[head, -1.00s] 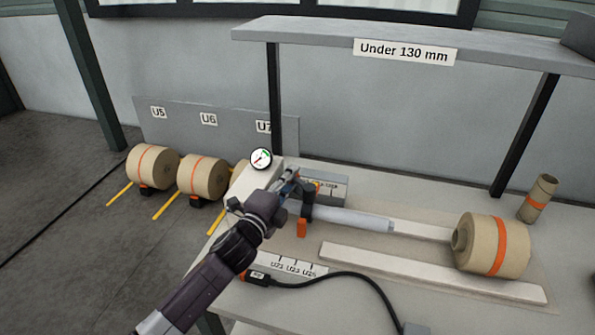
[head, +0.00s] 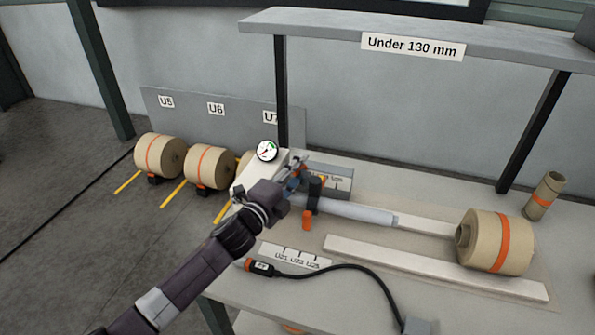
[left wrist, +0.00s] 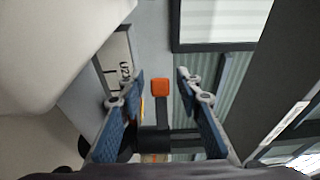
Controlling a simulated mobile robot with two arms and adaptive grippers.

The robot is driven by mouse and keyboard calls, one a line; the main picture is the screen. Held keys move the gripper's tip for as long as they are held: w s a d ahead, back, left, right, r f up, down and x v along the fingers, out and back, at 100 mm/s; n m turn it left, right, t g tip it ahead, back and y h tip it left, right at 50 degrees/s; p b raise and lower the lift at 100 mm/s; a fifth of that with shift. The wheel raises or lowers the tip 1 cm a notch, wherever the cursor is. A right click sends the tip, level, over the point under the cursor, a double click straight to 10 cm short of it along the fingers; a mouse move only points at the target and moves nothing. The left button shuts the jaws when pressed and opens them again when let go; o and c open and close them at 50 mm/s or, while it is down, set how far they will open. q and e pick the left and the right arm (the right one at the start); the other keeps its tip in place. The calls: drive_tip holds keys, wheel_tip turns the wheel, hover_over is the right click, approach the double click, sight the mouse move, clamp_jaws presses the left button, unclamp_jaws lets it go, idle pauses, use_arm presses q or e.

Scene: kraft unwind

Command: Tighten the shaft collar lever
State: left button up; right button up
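The shaft collar (head: 315,188) is a dark ring around the grey shaft (head: 355,213), near the shaft's left end. Its lever has an orange end (head: 307,220) that hangs down at the near side. My left gripper (head: 299,166) is just left of and behind the collar, with its fingers spread. In the left wrist view the two blue-padded fingers (left wrist: 161,80) are apart, and the orange lever end (left wrist: 160,87) shows in the gap between them. I cannot tell whether a finger touches the collar. My right gripper is not in view.
A round gauge (head: 267,150) stands behind my left wrist. A kraft roll (head: 497,243) is at the shaft's right side, with a white rail (head: 430,268) in front. A black-and-orange cabled tool (head: 262,267) lies near the table's front edge. A shelf (head: 400,35) spans above.

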use_arm(q)
drive_tip(key=v, duration=1.2)
